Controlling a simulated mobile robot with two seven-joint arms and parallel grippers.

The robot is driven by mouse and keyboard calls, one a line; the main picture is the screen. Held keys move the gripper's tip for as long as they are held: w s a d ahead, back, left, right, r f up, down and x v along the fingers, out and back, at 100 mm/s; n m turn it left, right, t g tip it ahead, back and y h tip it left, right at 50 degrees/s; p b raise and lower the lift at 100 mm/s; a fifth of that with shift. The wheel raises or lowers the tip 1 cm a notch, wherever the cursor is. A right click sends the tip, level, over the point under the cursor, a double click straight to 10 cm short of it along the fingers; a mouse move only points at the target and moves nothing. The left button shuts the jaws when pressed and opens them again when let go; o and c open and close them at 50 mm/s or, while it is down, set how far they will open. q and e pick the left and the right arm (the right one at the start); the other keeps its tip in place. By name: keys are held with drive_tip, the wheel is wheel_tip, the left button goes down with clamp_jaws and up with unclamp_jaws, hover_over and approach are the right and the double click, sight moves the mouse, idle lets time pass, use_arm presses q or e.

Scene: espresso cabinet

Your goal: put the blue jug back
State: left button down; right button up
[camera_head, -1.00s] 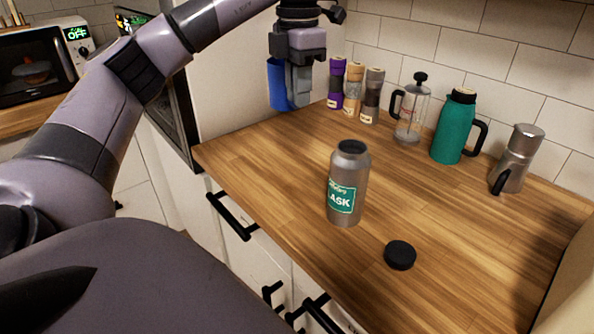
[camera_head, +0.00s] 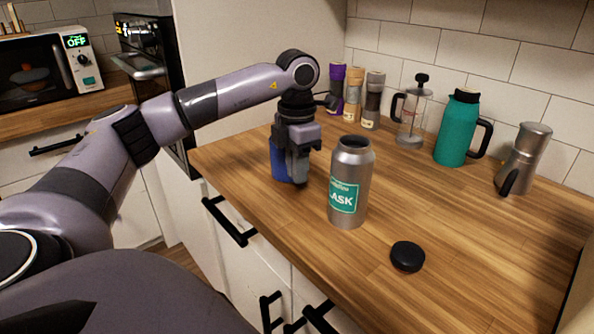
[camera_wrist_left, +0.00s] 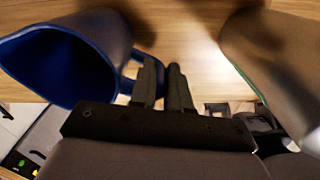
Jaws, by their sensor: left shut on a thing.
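The blue jug (camera_head: 281,161) is at the left of the wooden counter, partly hidden behind my left gripper (camera_head: 297,178). The gripper is shut on the jug's handle, with the jug on its left side. In the left wrist view the jug (camera_wrist_left: 112,38) shows its open mouth and its handle between the fingers (camera_wrist_left: 163,82). The jug is low, at or just above the counter; I cannot tell whether it touches. My right gripper is not in view.
A steel flask (camera_head: 350,185) without its lid stands close right of my gripper. A black lid (camera_head: 407,256) lies in front. Several jars, a French press (camera_head: 412,115), a teal jug (camera_head: 457,132) and a moka pot (camera_head: 525,158) line the wall. The counter's right middle is clear.

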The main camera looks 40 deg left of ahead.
use_arm(q)
drive_tip(key=shift+f, duration=0.35)
drive_tip(key=shift+f, duration=0.1)
drive_tip(key=c, duration=1.1)
unclamp_jaws()
drive_tip(key=shift+f, duration=0.1)
drive_tip(key=shift+r, duration=0.3)
wheel_tip(320, 180, up, 11)
drive_tip(key=shift+f+p, duration=0.1)
drive_tip(key=shift+p, duration=0.7)
drive_tip(key=shift+r, duration=0.55)
